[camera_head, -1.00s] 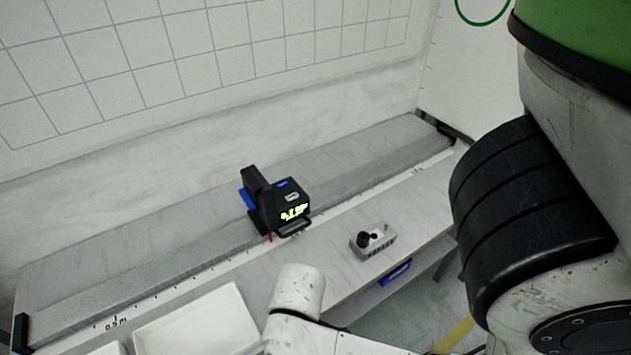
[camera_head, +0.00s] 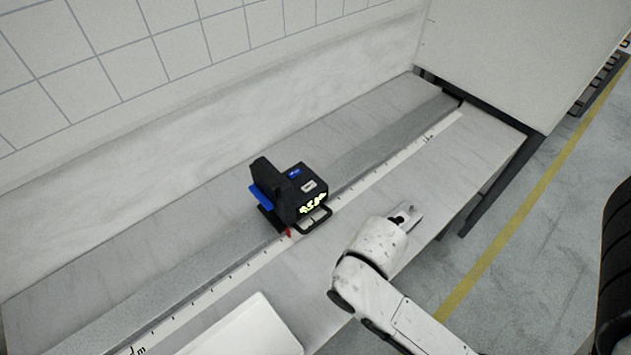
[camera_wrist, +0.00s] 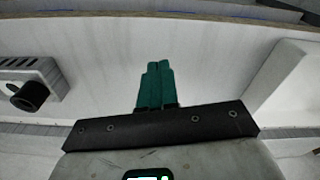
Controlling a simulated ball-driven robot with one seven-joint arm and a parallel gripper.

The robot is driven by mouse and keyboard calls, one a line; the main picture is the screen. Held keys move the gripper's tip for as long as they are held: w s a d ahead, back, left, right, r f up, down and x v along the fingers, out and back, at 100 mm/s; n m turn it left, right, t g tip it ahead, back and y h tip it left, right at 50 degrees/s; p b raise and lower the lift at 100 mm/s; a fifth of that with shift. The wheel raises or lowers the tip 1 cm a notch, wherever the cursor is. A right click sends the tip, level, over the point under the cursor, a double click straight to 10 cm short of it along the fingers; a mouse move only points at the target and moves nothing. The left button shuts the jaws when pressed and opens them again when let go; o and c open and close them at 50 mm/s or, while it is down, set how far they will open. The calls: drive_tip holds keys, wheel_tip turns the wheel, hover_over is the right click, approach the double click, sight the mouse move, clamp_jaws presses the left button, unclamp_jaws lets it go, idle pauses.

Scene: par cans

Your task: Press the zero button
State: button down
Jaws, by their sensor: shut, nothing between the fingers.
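The device is not in the wrist view.
A grey block with a black knob (camera_wrist: 30,95) is at the left of the wrist view; my arm partly covers it in the head view. A white tray (camera_head: 250,335) lies at the front left. A white scale strip (camera_head: 375,181) runs along the rail.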

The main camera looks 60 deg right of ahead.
drive_tip(key=w+d+r+m+t+y+p, duration=0.25)
drive_tip(key=w+d+r+t+p, duration=0.2)
drive_tip(key=w+r, duration=0.55)
wheel_tip(320, 180, up, 8)
drive_tip(key=m+t+p, duration=0.2)
drive_tip(key=t+p, duration=0.1)
hover_over(313, 186)
drive_tip(key=shift+y, duration=0.45)
drive_tip(key=shift+f+b, duration=0.1)
drive_tip(key=shift+b, duration=0.3)
wheel_tip(313, 186, down, 6)
drive_tip(key=b, duration=0.7)
drive_tip(key=shift+f+b, duration=0.65)
drive_tip(key=shift+f, duration=0.65)
drive_tip(key=shift+f, duration=0.1)
drive_tip(key=shift+f, duration=0.3)
